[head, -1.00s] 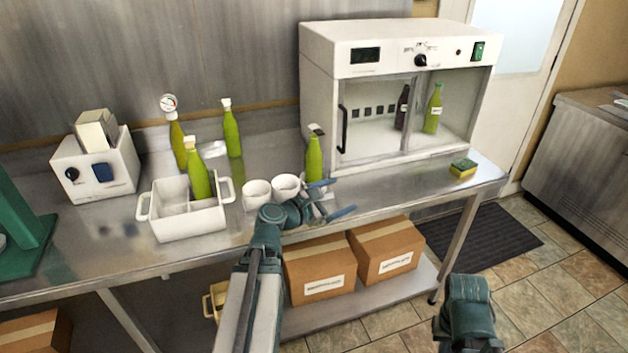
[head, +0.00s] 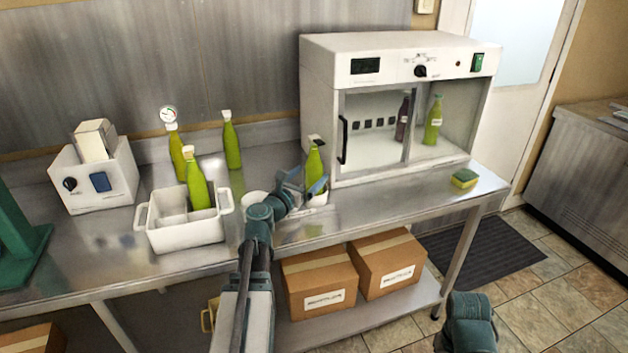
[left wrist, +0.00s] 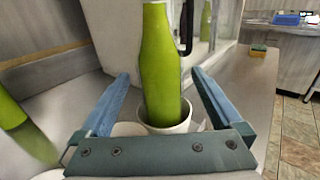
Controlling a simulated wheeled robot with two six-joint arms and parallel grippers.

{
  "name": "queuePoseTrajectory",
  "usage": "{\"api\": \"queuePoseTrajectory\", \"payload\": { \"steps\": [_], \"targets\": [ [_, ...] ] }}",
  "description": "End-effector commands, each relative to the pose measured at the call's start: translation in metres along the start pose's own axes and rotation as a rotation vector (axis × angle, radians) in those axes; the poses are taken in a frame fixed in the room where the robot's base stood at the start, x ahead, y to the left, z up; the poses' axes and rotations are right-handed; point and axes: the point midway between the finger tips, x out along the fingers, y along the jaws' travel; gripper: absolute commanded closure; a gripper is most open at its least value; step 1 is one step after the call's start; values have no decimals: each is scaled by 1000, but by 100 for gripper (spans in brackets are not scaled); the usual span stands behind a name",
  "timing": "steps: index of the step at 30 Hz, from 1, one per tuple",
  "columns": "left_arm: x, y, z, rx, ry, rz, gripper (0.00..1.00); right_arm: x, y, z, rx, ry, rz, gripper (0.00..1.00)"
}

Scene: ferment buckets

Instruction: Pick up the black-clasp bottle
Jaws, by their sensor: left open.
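The black-clasp bottle (head: 314,165) is green with a dark top. It stands upright in a white cup (head: 319,198) on the steel table, left of the white cabinet. My left gripper (head: 304,187) is open at this bottle. In the left wrist view the green bottle (left wrist: 160,70) stands between the two blue fingers (left wrist: 160,90), with a gap on each side, and its base is in the cup (left wrist: 166,120). The bottle's top is cut off in that view. My right gripper is not in view; only a part of my right arm shows at the lower right.
Other green bottles stand left: one in the white crate (head: 158,240), one with a gauge (head: 176,150), one with a white cap (head: 231,143). Another white cup (head: 254,201) is partly hidden by my arm. The cabinet (head: 322,100) stands close right. A sponge (head: 464,178) lies farther right.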

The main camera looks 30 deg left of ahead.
Motion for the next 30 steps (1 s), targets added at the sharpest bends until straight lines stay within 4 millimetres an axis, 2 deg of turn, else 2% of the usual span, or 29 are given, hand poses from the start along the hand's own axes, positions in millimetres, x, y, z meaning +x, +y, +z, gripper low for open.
{"api": "queuePoseTrajectory", "payload": {
  "steps": [3,11,22,29,30],
  "targets": [
    [8,0,0,1,0,-1,0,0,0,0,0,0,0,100],
    [13,0,0,1,0,-1,0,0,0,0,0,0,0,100],
    [60,1,2,1,0,-1,0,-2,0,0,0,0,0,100],
    [61,0,2,1,0,1,0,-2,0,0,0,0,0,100],
    [61,0,2,1,0,1,4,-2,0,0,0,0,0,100]
  ]
}}
